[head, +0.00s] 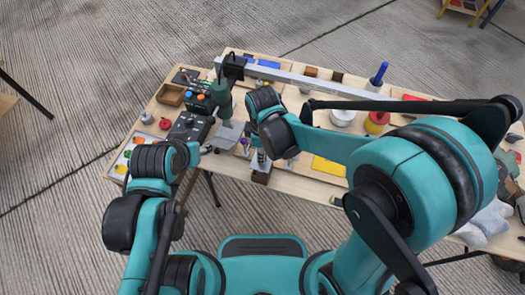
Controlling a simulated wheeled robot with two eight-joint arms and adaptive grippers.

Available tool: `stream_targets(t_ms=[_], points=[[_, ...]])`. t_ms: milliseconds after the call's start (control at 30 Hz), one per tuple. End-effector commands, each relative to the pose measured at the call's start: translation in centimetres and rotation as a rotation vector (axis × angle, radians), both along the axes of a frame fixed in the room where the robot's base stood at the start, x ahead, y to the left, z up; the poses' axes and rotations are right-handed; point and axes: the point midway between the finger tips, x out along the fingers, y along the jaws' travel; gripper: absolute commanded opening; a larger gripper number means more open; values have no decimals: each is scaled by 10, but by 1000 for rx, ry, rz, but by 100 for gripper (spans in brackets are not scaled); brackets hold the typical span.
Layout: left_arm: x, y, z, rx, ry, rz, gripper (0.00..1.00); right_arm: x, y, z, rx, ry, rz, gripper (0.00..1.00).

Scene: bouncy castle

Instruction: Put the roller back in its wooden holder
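My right arm reaches across from the right, and its wrist (275,125) is over the front middle of the table. Below that wrist a small grey and dark upright piece (259,158) stands at a brown wooden block (261,177) near the front edge. This block may be the wooden holder, and I cannot tell if the piece is the roller or part of my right gripper. My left arm's wrist (180,155) is over the table's left front. Neither pair of fingertips shows clearly. I cannot make out the roller for certain.
A long grey metal bar (310,83) spans the back of the table. A green upright tool (222,98), a blue-handled item (378,75), a red round item (376,121) and a wooden tray (171,94) stand about.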

Motion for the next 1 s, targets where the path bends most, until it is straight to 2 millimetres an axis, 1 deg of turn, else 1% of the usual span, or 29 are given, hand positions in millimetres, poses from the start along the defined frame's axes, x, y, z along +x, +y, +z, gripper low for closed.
stream_targets(t_ms=[500, 1000], points=[[0, 0, -15, 0, 0, 0, 47, 0, 0, -17, 0, 0, 0, 0], [0, 0, -15, 0, 0, 0, 47, 0, 0, -18, 0, 0, 0, 0]])
